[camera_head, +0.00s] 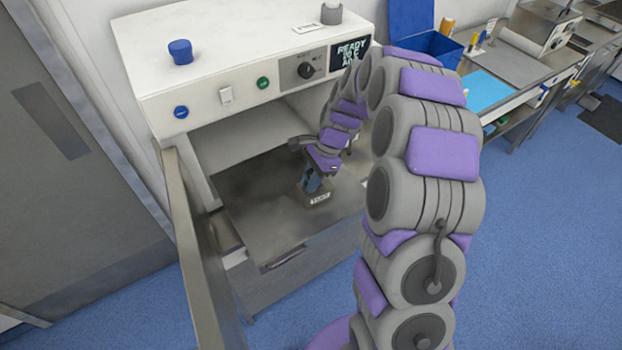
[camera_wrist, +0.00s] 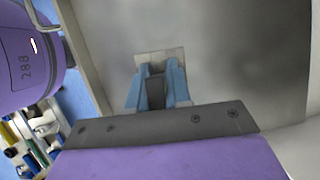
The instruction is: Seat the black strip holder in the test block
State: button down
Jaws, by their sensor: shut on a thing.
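My gripper (camera_head: 314,183) is inside the open bay of the white machine, just above the test block (camera_head: 320,198), which has a white label on its front. In the wrist view, the blue fingers of my gripper (camera_wrist: 155,92) are shut on the black strip holder (camera_wrist: 156,93), which is between them. The pale grey top of the test block (camera_wrist: 165,55) shows behind the fingertips. The fingers hide the holder's lower end, so I cannot tell whether it is in the block or above it. In the head view the holder is not clearly distinguishable.
The grey metal floor (camera_head: 262,212) of the bay is clear around the block. An open metal door (camera_head: 192,250) stands at the left. The machine's white housing (camera_head: 215,65) overhangs the bay. A bench with a blue bin (camera_head: 432,48) is at the right.

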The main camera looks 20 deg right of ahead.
jog(key=c, duration=1.4)
grip_release()
jog(key=shift+d+r, duration=0.1)
jog(key=shift+d, duration=0.35)
jog(key=shift+c, duration=0.2)
jog(key=o, duration=0.4)
jog(key=shift+d, duration=1.2)
jog(key=shift+a+r, duration=0.2)
jog(key=shift+a, duration=0.55)
jog(key=shift+a+r, duration=0.25)
jog(key=shift+a, duration=0.05)
jog(key=s+d+f+p+v, duration=0.1)
jog(key=d+v, duration=0.1)
jog(key=v, duration=0.9)
jog(key=s+a+r+n, duration=0.3)
jog(key=s+a+r, duration=0.1)
jog(key=s+r, duration=0.15)
jog(key=s+a+r+n+h, duration=0.1)
jog(key=s+a+n+h, duration=0.2)
jog(key=s+n, duration=1.25)
jog(key=shift+s+d+f+m+g+h+b, duration=0.25)
jog(key=shift+s+f+m+b, duration=0.45)
jog(key=shift+s, duration=1.5)
jog(key=shift+s+d+f+m+h+b, duration=0.15)
jog(key=shift+s+d+f+m+b, duration=0.3)
jog(key=shift+s+f, duration=1.15)
jog(key=shift+s+d+f+m+g+h+b, duration=0.15)
jog(key=shift+s+d+f+m+h+b, duration=0.35)
jog(key=shift+s, duration=2.3)
